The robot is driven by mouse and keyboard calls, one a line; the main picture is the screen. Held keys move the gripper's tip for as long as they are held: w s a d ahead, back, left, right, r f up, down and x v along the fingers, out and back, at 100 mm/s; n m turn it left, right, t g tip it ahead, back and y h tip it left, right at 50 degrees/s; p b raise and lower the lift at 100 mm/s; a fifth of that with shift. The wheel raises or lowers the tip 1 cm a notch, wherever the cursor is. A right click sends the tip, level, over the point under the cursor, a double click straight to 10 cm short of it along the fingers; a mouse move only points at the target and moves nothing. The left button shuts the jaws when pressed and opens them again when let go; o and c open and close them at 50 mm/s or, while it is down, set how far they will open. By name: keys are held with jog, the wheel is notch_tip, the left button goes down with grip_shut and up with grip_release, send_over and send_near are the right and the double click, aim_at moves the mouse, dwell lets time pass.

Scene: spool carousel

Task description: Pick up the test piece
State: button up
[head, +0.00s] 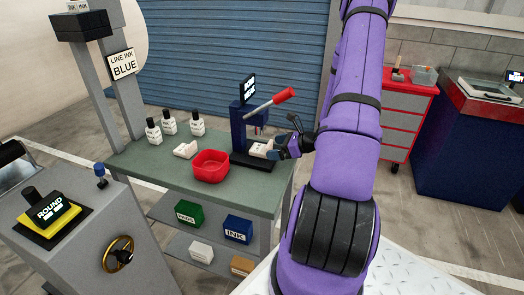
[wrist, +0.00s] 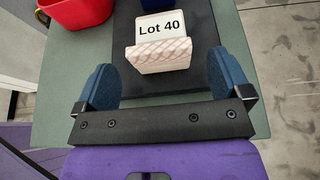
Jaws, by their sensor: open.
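The test piece, a white block with a "Lot 40" label (wrist: 160,44), sits on the black base (wrist: 120,75) of the press in the wrist view. Its near face has a wavy pattern. In the head view the test piece (head: 259,149) shows at the press, partly hidden by my gripper (head: 282,148). In the wrist view my gripper (wrist: 163,66) is open, with one blue finger to the left of the block and one to the right. Gaps show between the block and both fingers, and nothing is held.
The blue press (head: 239,120) has a red-handled lever (head: 284,96) above the block. A red bowl (head: 211,167), another white piece (head: 186,149) and several ink bottles (head: 197,124) stand on the green tabletop (head: 150,165). A red drawer cabinet (head: 398,110) stands at the right.

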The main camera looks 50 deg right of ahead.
aim_at(271, 147)
jog(key=shift+x, duration=1.6)
jog(key=c, duration=1.1)
jog(key=shift+r, duration=0.1)
